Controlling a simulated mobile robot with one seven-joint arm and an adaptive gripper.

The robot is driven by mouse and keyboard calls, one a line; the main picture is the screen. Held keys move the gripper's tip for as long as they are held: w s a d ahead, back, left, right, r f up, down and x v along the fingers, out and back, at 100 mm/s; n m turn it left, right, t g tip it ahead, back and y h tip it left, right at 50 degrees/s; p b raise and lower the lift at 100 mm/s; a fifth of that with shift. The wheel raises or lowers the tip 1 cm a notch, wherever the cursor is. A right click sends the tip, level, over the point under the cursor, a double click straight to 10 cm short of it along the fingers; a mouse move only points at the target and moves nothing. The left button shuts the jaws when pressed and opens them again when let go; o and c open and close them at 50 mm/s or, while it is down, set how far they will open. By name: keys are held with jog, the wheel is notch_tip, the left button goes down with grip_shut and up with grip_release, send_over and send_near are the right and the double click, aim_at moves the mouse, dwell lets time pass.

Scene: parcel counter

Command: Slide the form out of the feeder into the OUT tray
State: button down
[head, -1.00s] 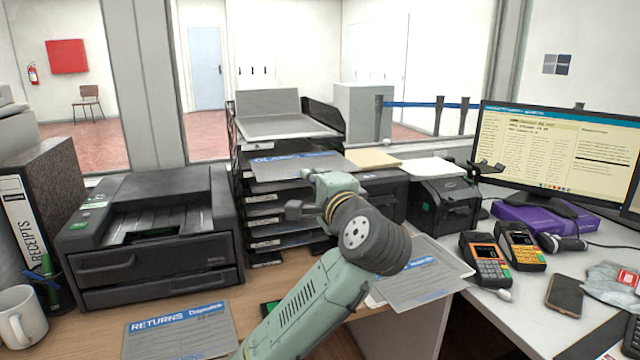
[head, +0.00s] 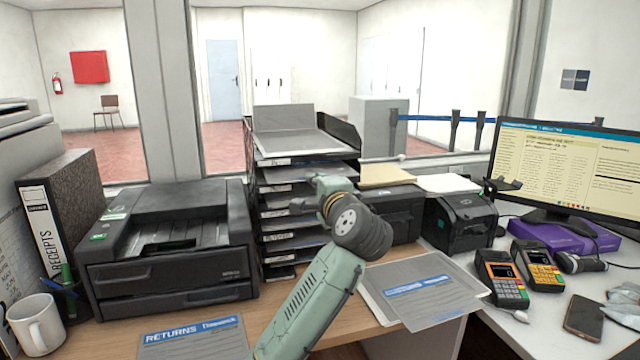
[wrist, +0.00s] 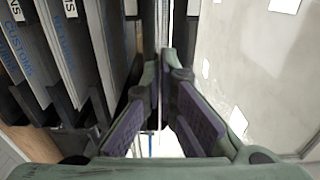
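My gripper (head: 300,207) is at the front of the black tray stack (head: 262,238), near its upper right side. In the wrist view my gripper (wrist: 160,75) has its purple pads apart, with a narrow gap between them. A thin pale strip shows edge-on in line with the gap; I cannot tell what it is. A grey sheet (head: 300,173) lies in the slot below the top tray, with no blue header visible. The black feeder-like machine (head: 170,245) stands left of the stack. Which tray is marked OUT is not legible.
A RETURNS form (head: 195,340) lies on the desk in front, and more forms (head: 425,290) lie at right. A black box (head: 393,213) and a label printer (head: 460,222) stand right of the stack. Card terminals (head: 500,280) and a monitor (head: 560,175) are farther right.

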jog(key=shift+w, duration=0.15)
jog(key=c, duration=2.3)
grip_release()
jog(key=o, duration=0.6)
jog(key=shift+o, duration=0.5)
jog(key=shift+f, duration=0.2)
jog(key=shift+f+b, duration=0.7)
jog(key=shift+f, duration=0.2)
